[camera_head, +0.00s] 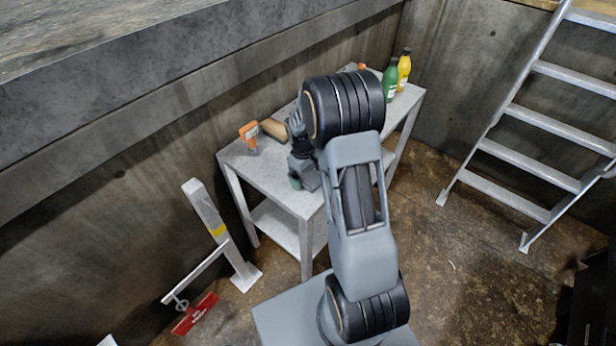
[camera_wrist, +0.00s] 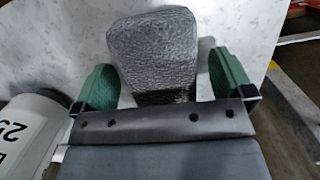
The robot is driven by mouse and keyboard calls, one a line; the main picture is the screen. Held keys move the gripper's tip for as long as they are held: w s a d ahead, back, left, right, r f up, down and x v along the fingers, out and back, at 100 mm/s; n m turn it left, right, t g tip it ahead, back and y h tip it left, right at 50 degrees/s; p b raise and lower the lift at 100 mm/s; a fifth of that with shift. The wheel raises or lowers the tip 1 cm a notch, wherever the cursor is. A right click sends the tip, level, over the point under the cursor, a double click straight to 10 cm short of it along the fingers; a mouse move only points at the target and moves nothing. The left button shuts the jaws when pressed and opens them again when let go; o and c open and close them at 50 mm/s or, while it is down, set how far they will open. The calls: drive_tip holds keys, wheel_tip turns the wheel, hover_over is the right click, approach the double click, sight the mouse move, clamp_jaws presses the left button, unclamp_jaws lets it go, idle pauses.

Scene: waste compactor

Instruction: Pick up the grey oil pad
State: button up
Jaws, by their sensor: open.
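A grey, wrinkled pad (camera_wrist: 155,48), which looks like the oil pad, lies on the white marbled tabletop in the wrist view. My gripper (camera_wrist: 162,80) is open, with one green-padded finger on each side of the pad and a visible gap on both sides. The near end of the pad is hidden behind the gripper's dark body. In the head view my gripper (camera_head: 299,180) is low over the table (camera_head: 262,173). I cannot make out the pad there; my arm covers part of the tabletop.
An orange-topped bottle (camera_head: 248,134) and a brown roll (camera_head: 274,129) are at the table's back left. Green (camera_head: 390,82) and yellow (camera_head: 404,70) bottles stand at its far end. A white container (camera_wrist: 28,130) is close left of my gripper. A ladder (camera_head: 540,130) leans right; a post (camera_head: 215,230) stands left.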

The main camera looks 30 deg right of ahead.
drive_tip(key=shift+c, duration=0.5)
drive_tip(key=c, duration=0.9)
drive_tip(key=shift+r, duration=0.2)
drive_tip(key=shift+r, duration=0.3)
wheel_tip(320, 180, up, 2)
drive_tip(key=shift+r, duration=0.1)
drive_tip(key=s+a+r, duration=0.5)
drive_tip(key=s+r, duration=0.1)
drive_tip(key=s, duration=0.1)
drive_tip(key=s+a+r, duration=0.3)
drive_tip(key=s+r, duration=0.1)
drive_tip(key=shift+a, duration=0.35)
